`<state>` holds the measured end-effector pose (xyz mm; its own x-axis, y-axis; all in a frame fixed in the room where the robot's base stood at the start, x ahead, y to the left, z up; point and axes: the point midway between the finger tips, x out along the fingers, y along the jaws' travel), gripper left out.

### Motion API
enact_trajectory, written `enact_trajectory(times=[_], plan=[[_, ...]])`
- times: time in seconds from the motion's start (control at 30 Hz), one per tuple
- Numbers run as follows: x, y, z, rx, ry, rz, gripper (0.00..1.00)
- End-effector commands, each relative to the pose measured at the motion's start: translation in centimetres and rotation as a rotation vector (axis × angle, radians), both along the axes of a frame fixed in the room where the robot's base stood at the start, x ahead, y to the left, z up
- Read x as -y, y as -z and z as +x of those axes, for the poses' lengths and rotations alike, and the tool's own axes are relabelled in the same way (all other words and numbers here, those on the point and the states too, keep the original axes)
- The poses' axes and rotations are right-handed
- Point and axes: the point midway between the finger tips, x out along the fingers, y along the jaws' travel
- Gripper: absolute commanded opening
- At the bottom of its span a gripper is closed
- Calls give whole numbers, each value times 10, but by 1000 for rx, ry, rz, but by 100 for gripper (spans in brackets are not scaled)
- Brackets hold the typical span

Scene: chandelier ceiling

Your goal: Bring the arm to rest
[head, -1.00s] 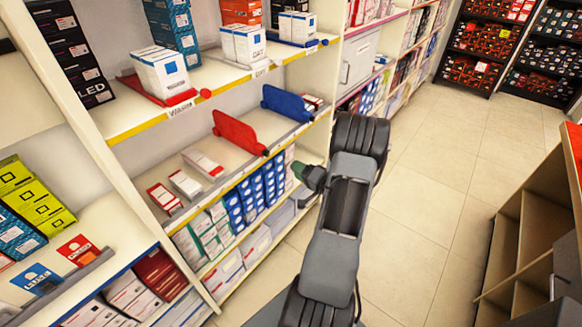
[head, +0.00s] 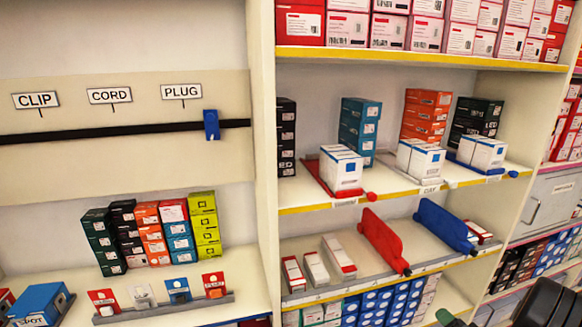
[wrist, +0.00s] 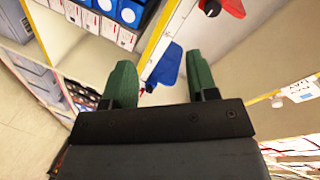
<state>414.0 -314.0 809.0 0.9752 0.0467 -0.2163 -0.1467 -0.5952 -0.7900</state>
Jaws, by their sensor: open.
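My gripper shows in the wrist view (wrist: 163,85) as two green fingers standing well apart on a dark body. Nothing is between the fingers, and it is open and empty. Past the fingers, a blue paddle-shaped divider (wrist: 166,64) shows near the shelf edge. In the head view a small part of my gripper (head: 447,318) shows at the bottom edge, in front of the lower shelves, beside a dark part of my arm. The rest of my arm is out of the picture.
The shelf holds a red divider (head: 383,240), a blue divider (head: 443,226) and small white-and-red boxes (head: 338,256). White boxes (head: 342,167) stand above. Left is a panel (head: 60,162) with CLIP, CORD and PLUG labels. Pale open floor (wrist: 22,118) shows in the wrist view.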

Motion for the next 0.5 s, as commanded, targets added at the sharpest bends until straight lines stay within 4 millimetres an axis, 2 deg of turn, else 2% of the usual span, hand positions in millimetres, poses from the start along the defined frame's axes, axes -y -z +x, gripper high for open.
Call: enact_trajectory(times=[0.03, 0.1, 0.2, 0.27, 0.37, 0.47, 0.5], plan=[[9, 19, -6, -98, 53, -66, 53], [25, 39, -21, -263, 129, -175, 53], [37, 45, -39, -507, 188, -322, 53], [36, 41, -48, -648, 196, -392, 53], [22, 22, -61, -866, 167, -481, 53], [-10, -7, -71, -1052, 90, -529, 53], [-28, -21, -75, -1116, 48, -540, 53]])
